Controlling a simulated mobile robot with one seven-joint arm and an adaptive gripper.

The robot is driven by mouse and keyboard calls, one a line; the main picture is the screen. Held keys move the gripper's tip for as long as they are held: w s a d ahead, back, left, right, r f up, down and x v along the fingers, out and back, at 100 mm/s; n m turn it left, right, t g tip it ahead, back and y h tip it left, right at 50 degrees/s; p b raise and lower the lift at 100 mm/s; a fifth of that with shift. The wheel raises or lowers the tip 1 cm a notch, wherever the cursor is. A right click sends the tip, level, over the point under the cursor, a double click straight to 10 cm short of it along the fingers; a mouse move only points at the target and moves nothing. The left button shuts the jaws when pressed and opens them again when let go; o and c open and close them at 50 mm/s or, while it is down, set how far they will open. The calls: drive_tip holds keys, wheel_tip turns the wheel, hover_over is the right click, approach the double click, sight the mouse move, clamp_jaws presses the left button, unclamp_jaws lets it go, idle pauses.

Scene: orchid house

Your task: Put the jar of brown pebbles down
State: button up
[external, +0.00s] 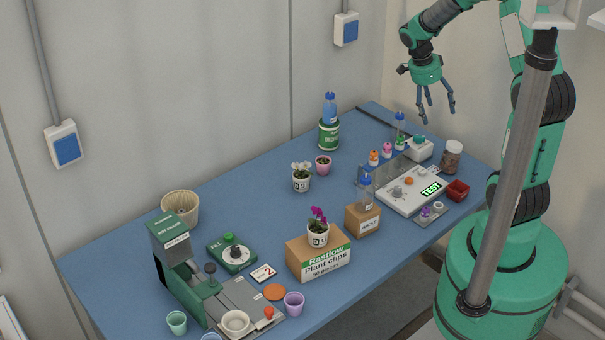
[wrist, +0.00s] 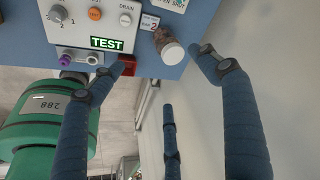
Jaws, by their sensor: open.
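The jar of brown pebbles (external: 451,157) stands upright on the blue table near its right end, beside the white TEST panel. It has a pale lid. In the wrist view the jar (wrist: 168,46) shows near the top, with its lid towards the camera. My gripper (external: 435,118) is open and empty, raised above the right end of the table, apart from the jar. In the wrist view its blue fingers spread up from the lower edge, with nothing between them.
The TEST panel (external: 412,193) lies left of the jar. A small red bin (external: 457,190) stands just in front of the jar. A white device with a green knob (external: 419,148) sits behind. Small coloured bottles stand near it. Bare table (external: 250,200) lies towards the middle.

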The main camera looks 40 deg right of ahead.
drive_tip(key=s+a+r+n+t, duration=0.2)
drive_tip(key=a+r+n, duration=0.4)
drive_tip(key=a+r, duration=0.2)
drive_tip(key=s+a+r+n+t, duration=0.25)
drive_tip(key=a+r+n, duration=0.25)
drive_tip(key=a+r, duration=0.25)
drive_tip(key=s+a+r+n+t+y, duration=0.3)
drive_tip(key=s+a+r+n, duration=0.5)
drive_tip(key=s+a+n, duration=0.4)
drive_tip(key=shift+s+a+n, duration=0.4)
drive_tip(key=shift+n, duration=0.2)
drive_tip(key=shift+f+b, duration=0.7)
